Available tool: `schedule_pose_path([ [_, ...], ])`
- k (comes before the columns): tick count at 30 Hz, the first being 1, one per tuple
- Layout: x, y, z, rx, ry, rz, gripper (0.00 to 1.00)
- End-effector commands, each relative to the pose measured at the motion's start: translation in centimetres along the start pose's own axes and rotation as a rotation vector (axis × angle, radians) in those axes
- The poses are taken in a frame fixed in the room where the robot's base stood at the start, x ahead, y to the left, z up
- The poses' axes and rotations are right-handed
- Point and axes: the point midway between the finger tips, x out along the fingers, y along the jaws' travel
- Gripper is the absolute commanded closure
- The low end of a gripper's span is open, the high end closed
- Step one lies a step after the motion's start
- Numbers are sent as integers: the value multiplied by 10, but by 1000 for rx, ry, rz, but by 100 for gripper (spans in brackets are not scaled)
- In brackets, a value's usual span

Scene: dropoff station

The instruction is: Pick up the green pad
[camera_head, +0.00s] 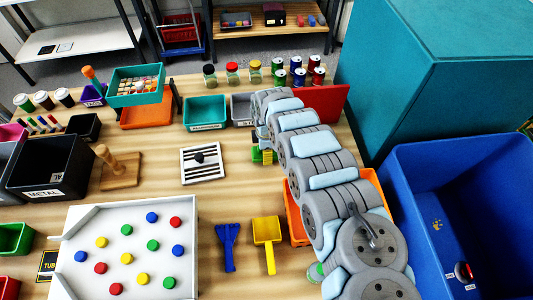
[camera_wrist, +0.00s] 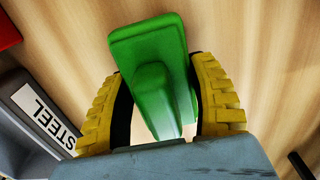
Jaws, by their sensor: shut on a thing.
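The green pad (camera_wrist: 150,45) is a flat green piece with a raised block-like grip, seen in the wrist view between my gripper's two ribbed yellow fingers. My gripper (camera_wrist: 157,90) is shut on the green pad's grip. In the head view the green pad shows only as a small green patch (camera_head: 257,156) beside the yellow fingers, below the end of my arm. Most of it is hidden there by my arm. I cannot tell whether the pad touches the table.
A grey bin labelled STEEL (camera_wrist: 40,118) stands close on the left in the wrist view. In the head view, a striped white plate (camera_head: 203,171) lies left of my gripper, a teal bin (camera_head: 205,112) behind it and a red panel (camera_head: 333,106) to the right. Bare wood lies between.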

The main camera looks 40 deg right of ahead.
Motion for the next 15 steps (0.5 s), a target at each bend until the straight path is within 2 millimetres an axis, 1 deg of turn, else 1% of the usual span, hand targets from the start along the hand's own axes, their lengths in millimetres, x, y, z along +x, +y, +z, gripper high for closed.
schedule_pose_path([
  [1, -8, 1, 1, 0, -2, 1, 77],
  [4, -20, 0, 3, 2, -5, 0, 77],
  [7, -29, -5, 0, -3, -1, 1, 77],
  [13, -42, -20, 3, 3, -6, -2, 77],
  [15, -50, -22, -1, -2, -3, 3, 77],
])
